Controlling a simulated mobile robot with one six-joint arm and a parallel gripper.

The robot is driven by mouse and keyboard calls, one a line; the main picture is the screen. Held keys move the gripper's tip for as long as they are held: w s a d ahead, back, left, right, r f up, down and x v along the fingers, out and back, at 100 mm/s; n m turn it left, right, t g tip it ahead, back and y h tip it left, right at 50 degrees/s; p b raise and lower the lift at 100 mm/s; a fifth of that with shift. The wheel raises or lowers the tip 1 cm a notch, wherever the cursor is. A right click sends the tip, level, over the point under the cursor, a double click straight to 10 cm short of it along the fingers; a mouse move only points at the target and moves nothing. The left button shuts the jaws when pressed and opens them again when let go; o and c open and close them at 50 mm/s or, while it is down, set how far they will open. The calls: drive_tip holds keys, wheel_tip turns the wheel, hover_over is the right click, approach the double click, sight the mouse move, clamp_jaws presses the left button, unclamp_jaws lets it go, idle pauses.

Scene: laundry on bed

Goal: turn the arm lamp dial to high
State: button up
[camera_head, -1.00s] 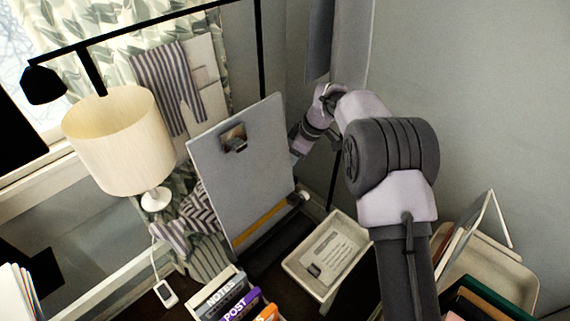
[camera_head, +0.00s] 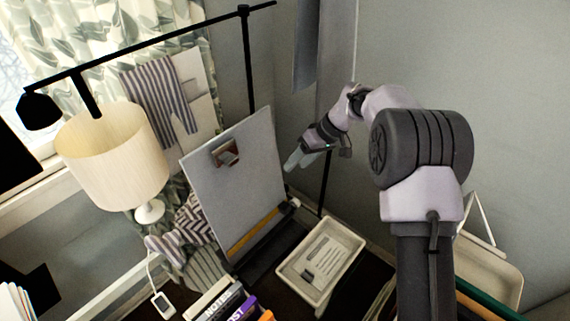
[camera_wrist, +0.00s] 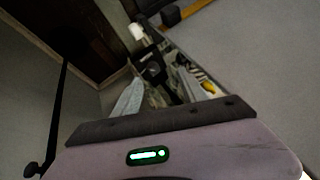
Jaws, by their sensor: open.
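The black arm lamp shows in the head view. Its long boom (camera_head: 165,41) runs from the pole (camera_head: 248,62) to a dark shade (camera_head: 39,110) at the far left. I cannot make out its dial for certain. In the wrist view a thin black pole (camera_wrist: 58,115) stands at left with a small dark knob-like piece (camera_wrist: 33,169) low on it; I cannot tell whether that is the dial. My gripper (camera_head: 293,160) is open and empty, in the air right of the clipboard and close to a dark pole. One grey finger (camera_wrist: 130,97) shows clearly in the wrist view.
A grey clipboard (camera_head: 235,185) leans upright left of my gripper. A pale tray (camera_head: 345,262) with a paper lies below my gripper. Books (camera_head: 225,304) stand at the front.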

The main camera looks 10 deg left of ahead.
drive_tip(key=d+f+m+t+y, duration=0.1)
drive_tip(key=d+f+m+y, duration=0.3)
drive_tip(key=m, duration=1)
drive_tip(key=d+f+m+t+y, duration=0.2)
drive_tip(key=d+f+m+y, duration=0.15)
drive_tip(key=m, duration=1.15)
drive_tip(key=b+x, duration=0.5)
drive_tip(key=x, duration=1.1)
drive_tip(key=shift+f, duration=0.15)
